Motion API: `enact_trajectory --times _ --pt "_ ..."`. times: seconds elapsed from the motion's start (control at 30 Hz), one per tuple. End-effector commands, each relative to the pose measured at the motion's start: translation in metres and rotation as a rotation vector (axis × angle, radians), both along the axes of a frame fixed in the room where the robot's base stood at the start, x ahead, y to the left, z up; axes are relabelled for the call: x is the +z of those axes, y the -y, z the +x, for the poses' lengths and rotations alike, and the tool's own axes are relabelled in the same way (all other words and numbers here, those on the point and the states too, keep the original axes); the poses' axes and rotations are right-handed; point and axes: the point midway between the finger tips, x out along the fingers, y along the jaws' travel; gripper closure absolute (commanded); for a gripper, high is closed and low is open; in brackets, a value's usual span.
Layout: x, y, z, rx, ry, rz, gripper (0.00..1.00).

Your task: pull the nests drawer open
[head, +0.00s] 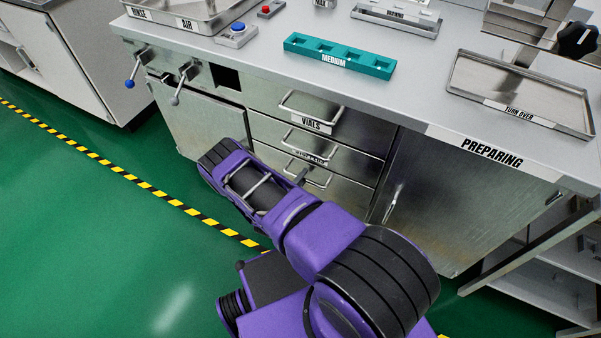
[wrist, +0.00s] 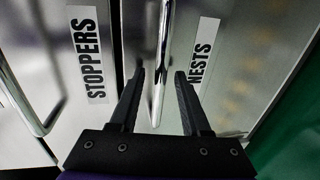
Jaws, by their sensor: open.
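The nests drawer (head: 345,199) is the lowest of three metal drawers under the counter and looks shut in the head view. Its label, NESTS (wrist: 201,58), shows in the wrist view. Its bar handle (wrist: 163,50) runs down the picture just left of that label. My gripper (wrist: 160,73) is open, with one black finger on each side of the handle's line. I cannot tell whether either finger touches the bar. In the head view my purple arm hides most of the gripper and part of the drawer.
The stoppers drawer (wrist: 70,105) lies directly above, with its own handle (wrist: 20,85). The vials drawer (head: 270,98) is at the top. A cabinet door (head: 450,200) with a handle stands to the right. Green floor lies open in front at the left.

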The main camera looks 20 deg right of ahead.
Motion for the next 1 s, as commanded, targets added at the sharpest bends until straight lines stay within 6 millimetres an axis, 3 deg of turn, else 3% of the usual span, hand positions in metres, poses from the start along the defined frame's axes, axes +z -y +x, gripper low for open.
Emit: enact_trajectory --times 0.37,0.63,1.0 --pt "-0.001 0.0026 -0.0014 0.002 0.0 0.0 0.53" --pt "-0.0009 0.0025 -0.0012 0.002 0.0 0.0 1.0" --pt "-0.0008 0.0024 -0.001 0.002 0.0 0.0 1.0"
